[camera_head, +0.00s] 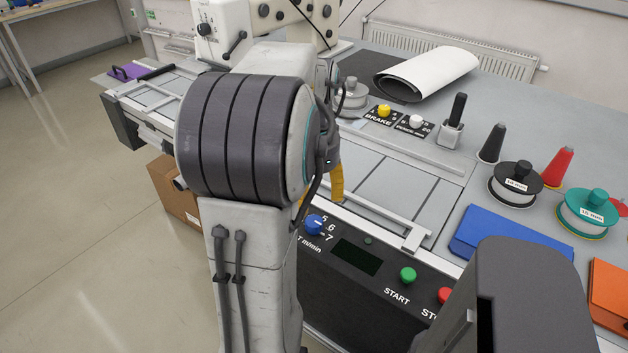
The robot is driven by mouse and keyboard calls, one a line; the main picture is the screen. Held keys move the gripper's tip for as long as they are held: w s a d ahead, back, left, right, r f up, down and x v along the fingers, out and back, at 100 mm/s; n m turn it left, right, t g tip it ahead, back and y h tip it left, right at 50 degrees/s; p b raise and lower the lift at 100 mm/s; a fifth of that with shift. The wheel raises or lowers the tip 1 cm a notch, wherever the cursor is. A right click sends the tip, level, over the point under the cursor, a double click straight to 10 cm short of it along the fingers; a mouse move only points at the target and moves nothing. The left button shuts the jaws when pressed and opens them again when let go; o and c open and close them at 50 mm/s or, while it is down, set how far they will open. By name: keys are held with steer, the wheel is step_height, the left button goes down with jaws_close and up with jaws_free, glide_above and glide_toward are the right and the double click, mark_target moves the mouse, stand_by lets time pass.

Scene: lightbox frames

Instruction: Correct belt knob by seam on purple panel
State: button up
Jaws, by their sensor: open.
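The blue belt knob (314,224) is on the dark front control panel, partly beside my arm. The numbers 5, 6 and 7 show around its right side, and part of its label reads "T m/min"; the rest is hidden. A purple panel (124,73) lies at the far left end of the machine, with a darker raised piece on it. It is too small to make out a seam. My gripper (335,184) is mostly hidden behind my arm; its yellow finger parts show above the knob, apart from it. Nothing is seen held.
The control panel also has a dark display (357,257), a green START button (407,275) and a red button (445,295). Yellow BRAKE (384,110) and white FENCE (416,121) knobs stand behind. Spools, cones and a blue folder (492,234) crowd the right. A cardboard box (174,194) stands below.

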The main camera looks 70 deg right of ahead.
mark_target(314, 221)
steer(key=shift+r, duration=1.9)
